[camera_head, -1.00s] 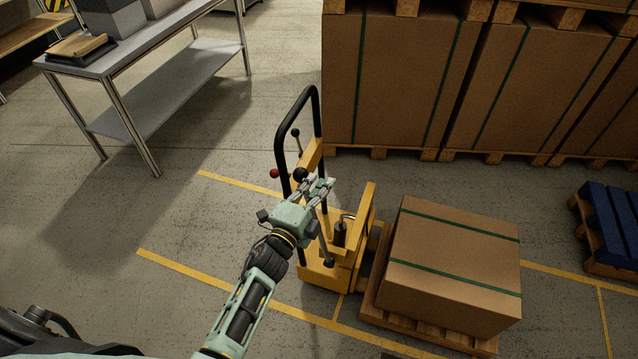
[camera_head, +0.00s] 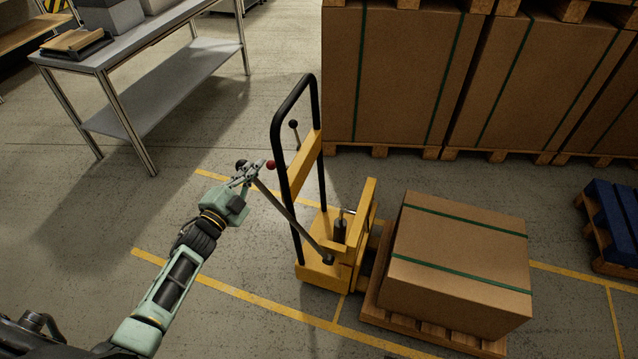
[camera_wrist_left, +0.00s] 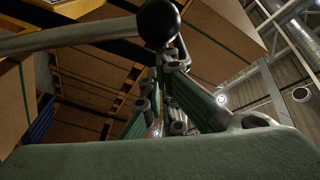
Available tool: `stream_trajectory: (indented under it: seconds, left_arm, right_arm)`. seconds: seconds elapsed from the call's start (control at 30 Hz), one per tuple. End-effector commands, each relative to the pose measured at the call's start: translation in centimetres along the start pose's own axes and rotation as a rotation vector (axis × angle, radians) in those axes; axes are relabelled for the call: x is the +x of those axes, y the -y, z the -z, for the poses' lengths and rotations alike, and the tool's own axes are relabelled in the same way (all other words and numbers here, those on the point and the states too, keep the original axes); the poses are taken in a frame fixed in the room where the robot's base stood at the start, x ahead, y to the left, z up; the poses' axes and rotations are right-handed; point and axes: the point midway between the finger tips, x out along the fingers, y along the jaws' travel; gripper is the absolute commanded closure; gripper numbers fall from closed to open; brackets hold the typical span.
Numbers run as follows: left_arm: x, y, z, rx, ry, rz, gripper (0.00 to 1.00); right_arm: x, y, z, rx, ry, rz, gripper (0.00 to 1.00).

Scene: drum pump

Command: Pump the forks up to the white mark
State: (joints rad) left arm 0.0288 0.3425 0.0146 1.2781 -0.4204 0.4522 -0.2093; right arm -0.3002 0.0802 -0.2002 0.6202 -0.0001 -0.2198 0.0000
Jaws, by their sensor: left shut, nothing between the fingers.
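The yellow hand stacker (camera_head: 318,275) has a black hoop handle (camera_head: 276,130). Its long grey pump lever (camera_head: 290,220) slants from a low pivot up and left to a black knob. My left gripper (camera_head: 250,174) is at the lever's upper end, fingers shut with nothing between them. In the left wrist view the black knob (camera_wrist_left: 158,22) and the lever rod (camera_wrist_left: 70,40) lie just beyond the fingers (camera_wrist_left: 172,85); contact is unclear. The forks are hidden under the loaded pallet (camera_head: 440,330). I cannot make out the white mark. My right gripper is out of view.
A red knob (camera_head: 271,164) and a small black-knobbed lever (camera_head: 294,125) are near the handle. A strapped carton (camera_head: 455,260) sits on the pallet. Stacked cartons (camera_head: 395,80) stand behind, a metal table (camera_head: 165,50) at back left. Floor left of the stacker is clear.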

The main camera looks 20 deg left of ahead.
Motion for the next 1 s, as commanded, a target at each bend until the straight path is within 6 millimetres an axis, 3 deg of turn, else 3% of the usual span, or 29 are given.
stream_trajectory:
  seconds: [0.03, 0.1, 0.4, 0.6, 1.0]
  left_arm:
    - [-0.5, -0.6, -2.6, -0.023, 0.015, 0.001, 1.00]
    - [-0.7, -0.5, -4.4, -0.064, 0.015, 0.007, 1.00]
    - [-1.6, -0.4, -9.6, -0.191, 0.017, 0.023, 1.00]
    - [-1.8, -0.5, -11.0, -0.229, 0.019, 0.027, 1.00]
    - [-2.0, -0.7, -11.3, -0.241, 0.019, 0.024, 1.00]
  right_arm:
    - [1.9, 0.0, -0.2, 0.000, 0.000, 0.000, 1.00]
    - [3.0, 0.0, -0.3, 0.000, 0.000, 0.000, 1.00]
    - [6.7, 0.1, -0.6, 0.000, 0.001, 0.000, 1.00]
    - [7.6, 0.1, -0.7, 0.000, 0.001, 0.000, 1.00]
    - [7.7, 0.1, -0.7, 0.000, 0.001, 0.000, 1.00]
